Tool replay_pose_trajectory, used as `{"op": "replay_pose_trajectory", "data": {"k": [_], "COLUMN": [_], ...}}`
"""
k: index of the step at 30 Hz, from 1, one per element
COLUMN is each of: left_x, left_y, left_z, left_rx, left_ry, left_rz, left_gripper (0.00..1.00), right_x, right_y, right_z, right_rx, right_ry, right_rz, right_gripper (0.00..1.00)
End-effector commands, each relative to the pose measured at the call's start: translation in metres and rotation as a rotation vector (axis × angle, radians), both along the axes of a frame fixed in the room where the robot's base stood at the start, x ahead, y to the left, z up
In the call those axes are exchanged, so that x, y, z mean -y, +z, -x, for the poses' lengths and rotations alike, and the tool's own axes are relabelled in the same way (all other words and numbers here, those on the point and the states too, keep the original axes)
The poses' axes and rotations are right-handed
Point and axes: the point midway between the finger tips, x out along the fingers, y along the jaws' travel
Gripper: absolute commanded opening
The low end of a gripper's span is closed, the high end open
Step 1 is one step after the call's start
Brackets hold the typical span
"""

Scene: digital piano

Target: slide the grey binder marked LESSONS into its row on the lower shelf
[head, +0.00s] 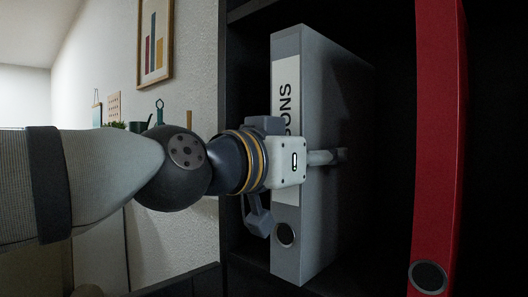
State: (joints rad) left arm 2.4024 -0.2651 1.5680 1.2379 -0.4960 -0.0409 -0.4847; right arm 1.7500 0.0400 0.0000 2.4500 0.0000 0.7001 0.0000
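The grey binder (337,104) stands upright at the left of a dark shelf bay. Its white spine label shows only the letters "ONS"; the rest is covered by my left gripper. A round finger hole shows low on the spine. My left gripper (328,157) comes in from the left, its pale palm in front of the spine. One finger lies along the binder's right side; the other finger is hidden. It appears shut on the binder. I cannot tell whether the binder's bottom touches the shelf. My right gripper is not in view.
A red binder (438,140) stands to the right, with a dark gap between the two. The black shelf's side panel (237,70) is close on the left of the grey binder. A framed picture (155,42) hangs on the wall at left.

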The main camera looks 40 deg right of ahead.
Motion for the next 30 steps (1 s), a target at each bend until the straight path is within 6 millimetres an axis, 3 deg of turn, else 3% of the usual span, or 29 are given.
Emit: {"op": "replay_pose_trajectory", "data": {"k": [5,6,9,18,30], "left_x": [0.0,0.0,0.0,-0.001,-0.038], "left_y": [0.001,0.001,0.0,-0.002,0.0], "left_z": [0.0,0.0,0.0,0.001,0.002], "left_rx": [0.001,0.001,0.001,0.001,0.002], "left_ry": [0.001,0.001,0.001,-0.002,0.0], "left_rz": [0.002,0.002,0.001,-0.006,-0.002], "left_gripper": [0.0,0.48,0.65,0.65,0.65], "right_x": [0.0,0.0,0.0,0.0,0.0], "right_y": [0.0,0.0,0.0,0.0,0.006], "right_z": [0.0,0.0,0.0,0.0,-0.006], "right_rx": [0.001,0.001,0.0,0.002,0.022], "right_ry": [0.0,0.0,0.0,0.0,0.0], "right_rz": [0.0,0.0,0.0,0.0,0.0], "right_gripper": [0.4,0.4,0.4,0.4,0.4]}}
